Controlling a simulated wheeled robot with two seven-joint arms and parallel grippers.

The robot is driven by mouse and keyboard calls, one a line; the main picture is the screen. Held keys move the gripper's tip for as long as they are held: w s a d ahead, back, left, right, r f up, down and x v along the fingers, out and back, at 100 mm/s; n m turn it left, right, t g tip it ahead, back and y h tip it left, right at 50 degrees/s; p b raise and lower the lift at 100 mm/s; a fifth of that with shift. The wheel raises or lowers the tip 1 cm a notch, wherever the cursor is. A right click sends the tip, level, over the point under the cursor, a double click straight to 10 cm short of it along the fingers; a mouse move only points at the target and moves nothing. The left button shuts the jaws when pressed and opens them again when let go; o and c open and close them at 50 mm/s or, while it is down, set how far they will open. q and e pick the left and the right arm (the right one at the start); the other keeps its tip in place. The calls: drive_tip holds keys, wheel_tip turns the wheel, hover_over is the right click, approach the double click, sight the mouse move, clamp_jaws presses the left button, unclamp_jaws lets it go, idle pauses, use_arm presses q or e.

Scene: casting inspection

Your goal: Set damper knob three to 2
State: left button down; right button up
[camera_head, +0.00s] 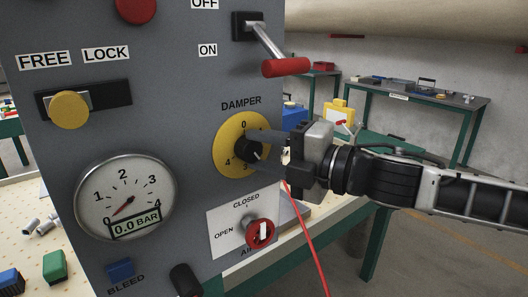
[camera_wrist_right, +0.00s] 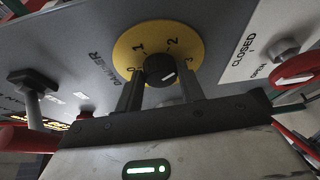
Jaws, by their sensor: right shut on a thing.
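The damper dial is a yellow disc (camera_head: 224,143) with a black knob (camera_head: 248,151) at its centre, on the front of a grey panel. My right gripper (camera_head: 258,150) reaches in from the right, its fingers on either side of the knob and shut on it. My left gripper is not in view.
A red-handled lever (camera_head: 286,67) stands out above the dial. A red air valve (camera_head: 260,233) is below it. A pressure gauge (camera_head: 120,185) reading 0.0 bar and a yellow lock knob (camera_head: 70,109) are to the left. A red hose (camera_head: 305,235) hangs below my right gripper.

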drive_tip(key=n, duration=0.1)
drive_tip(key=n+h, duration=0.1)
drive_tip(key=n, duration=0.2)
drive_tip(key=shift+a+r+h, duration=0.1)
drive_tip(key=shift+r+h, duration=0.15)
drive_tip(key=shift+h, duration=0.15)
drive_tip(key=shift+s+g, duration=0.1)
drive_tip(key=shift+g, duration=0.2)
drive_tip(key=o, duration=1)
drive_tip(key=shift+c, duration=0.2)
